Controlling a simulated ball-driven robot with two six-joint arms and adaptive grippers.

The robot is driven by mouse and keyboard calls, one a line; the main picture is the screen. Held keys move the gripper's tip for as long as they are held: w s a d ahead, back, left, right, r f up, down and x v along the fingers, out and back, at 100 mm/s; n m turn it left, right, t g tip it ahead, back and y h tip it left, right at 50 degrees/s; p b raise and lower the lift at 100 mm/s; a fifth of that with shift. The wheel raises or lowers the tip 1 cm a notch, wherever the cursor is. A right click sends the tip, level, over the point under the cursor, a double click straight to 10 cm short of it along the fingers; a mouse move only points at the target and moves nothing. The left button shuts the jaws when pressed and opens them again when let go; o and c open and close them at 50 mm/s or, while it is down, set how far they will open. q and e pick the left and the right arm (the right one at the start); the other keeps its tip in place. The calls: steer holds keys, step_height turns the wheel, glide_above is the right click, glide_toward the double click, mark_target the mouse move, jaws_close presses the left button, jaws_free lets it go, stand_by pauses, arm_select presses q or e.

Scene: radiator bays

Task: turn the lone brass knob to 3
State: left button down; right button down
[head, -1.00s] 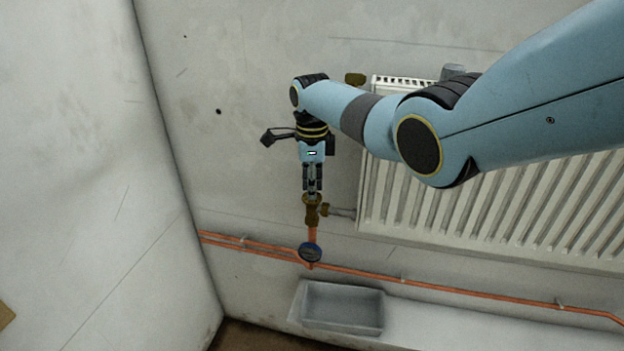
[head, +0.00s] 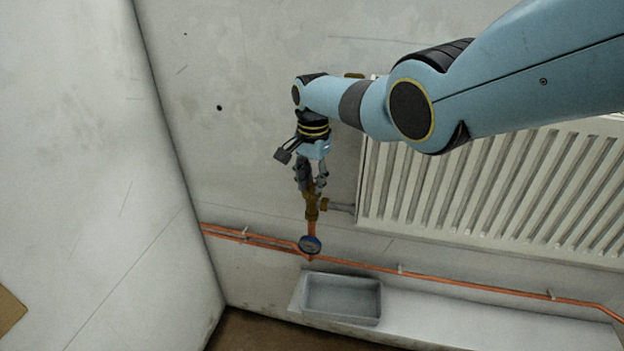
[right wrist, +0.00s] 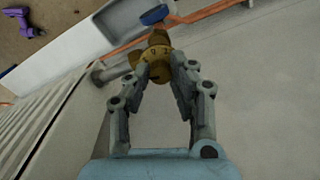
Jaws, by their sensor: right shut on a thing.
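The brass knob (right wrist: 156,62) shows in the right wrist view between the fingertips of my right gripper (right wrist: 158,80). A mark is visible on its face, but I cannot read it surely. In the head view the brass valve body (head: 312,208) stands on a copper pipe beside the radiator, and my right gripper (head: 312,186) points down onto its top, hiding most of the knob. My right gripper is shut on the knob, one finger on each side. My left gripper is not in view.
The white radiator (head: 480,190) fills the right side. A grey tray (head: 342,299) lies on a pale ledge below. A purple tool (right wrist: 24,20) lies on the floor.

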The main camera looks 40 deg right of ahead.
mark_target(313, 184)
steer(key=n, duration=0.4)
steer(key=shift+w+r+n, duration=0.1)
steer(key=shift+n, duration=2)
steer(key=c, duration=1.1)
jaws_free()
steer(key=shift+c, duration=0.2)
step_height(313, 184, up, 12)
steer(key=shift+d, duration=0.1)
